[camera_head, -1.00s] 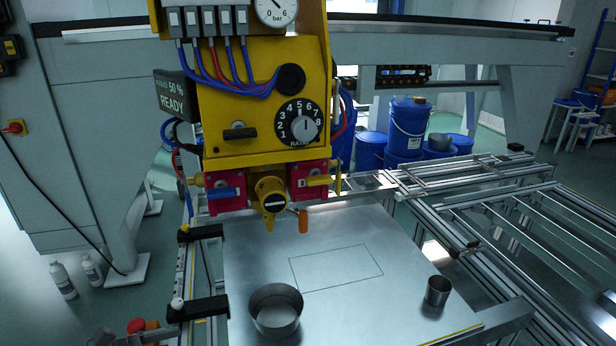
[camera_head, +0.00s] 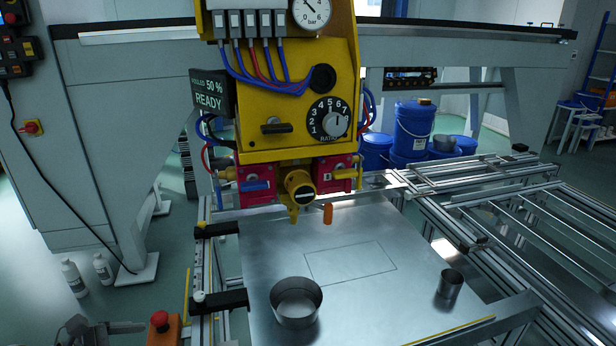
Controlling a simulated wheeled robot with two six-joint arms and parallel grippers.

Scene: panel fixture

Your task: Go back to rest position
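A grey jointed part at the bottom left edge (camera_head: 98,332) looks like my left gripper, mostly cut off by the frame. Its fingertips cannot be made out, and no held object shows. My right gripper is not in view. The yellow panel unit (camera_head: 290,115) hangs over a metal plate (camera_head: 270,255). It carries a ratio dial (camera_head: 328,122), a pressure gauge (camera_head: 311,12) and a small display reading READY (camera_head: 209,95). Its lower valves and an orange-handled lever (camera_head: 328,214) are above the plate.
A wide metal cup (camera_head: 296,303) and a narrow cup (camera_head: 449,284) stand on the plate. Black clamps (camera_head: 220,300) line its left edge. A red button on an orange box (camera_head: 162,328) is at the bottom left. Aluminium rails (camera_head: 500,210) fill the right.

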